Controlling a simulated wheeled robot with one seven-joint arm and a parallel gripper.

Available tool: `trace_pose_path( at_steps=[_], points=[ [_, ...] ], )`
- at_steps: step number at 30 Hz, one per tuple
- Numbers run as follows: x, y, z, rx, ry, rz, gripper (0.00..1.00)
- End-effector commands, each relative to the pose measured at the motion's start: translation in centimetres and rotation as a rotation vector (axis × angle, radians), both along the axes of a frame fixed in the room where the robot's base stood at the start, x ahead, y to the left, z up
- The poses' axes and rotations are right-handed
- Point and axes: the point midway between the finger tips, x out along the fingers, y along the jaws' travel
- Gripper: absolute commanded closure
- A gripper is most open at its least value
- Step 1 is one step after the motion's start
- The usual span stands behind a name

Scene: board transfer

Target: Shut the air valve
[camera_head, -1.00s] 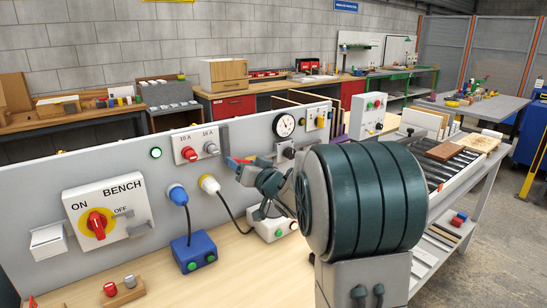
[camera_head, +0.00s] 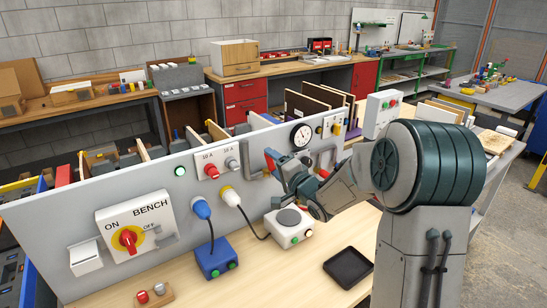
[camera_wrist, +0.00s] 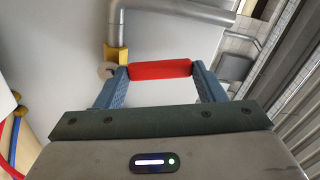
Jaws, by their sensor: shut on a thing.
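The air valve's red lever (camera_wrist: 160,69) lies between the two blue fingers of my gripper (camera_wrist: 160,78) in the wrist view. My gripper is shut on it, with a fingertip at each end. A yellow fitting (camera_wrist: 116,55) on the grey pipe (camera_wrist: 180,17) is just beyond the left fingertip. In the head view my gripper (camera_head: 272,158) is at the front of the grey panel (camera_head: 100,190), left of and below the round gauge (camera_head: 301,135). There the fingers and wrist hide most of the valve, and its angle cannot be told.
Left of the gripper are a white plug (camera_head: 230,196) and a blue plug (camera_head: 202,208) with cables. A white box with a round top (camera_head: 288,226) stands on the bench below. A black tray (camera_head: 348,267) lies to its right. The front wood bench is otherwise mostly clear.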

Motion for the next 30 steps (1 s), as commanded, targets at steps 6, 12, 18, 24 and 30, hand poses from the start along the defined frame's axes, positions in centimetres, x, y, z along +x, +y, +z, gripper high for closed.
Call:
trace_pose_path(
  at_steps=[6,12,18,24,30],
  points=[
    [0.4,-0.8,0.5,0.129,0.071,-0.001,0.78],
    [0.7,-1.2,0.3,0.201,0.112,0.000,0.78],
    [0.7,-1.4,0.2,0.234,0.131,0.000,0.78],
    [0.8,-1.4,0.1,0.242,0.136,0.000,0.78],
    [0.8,-1.4,0.1,0.243,0.137,0.000,0.78]
  ],
)
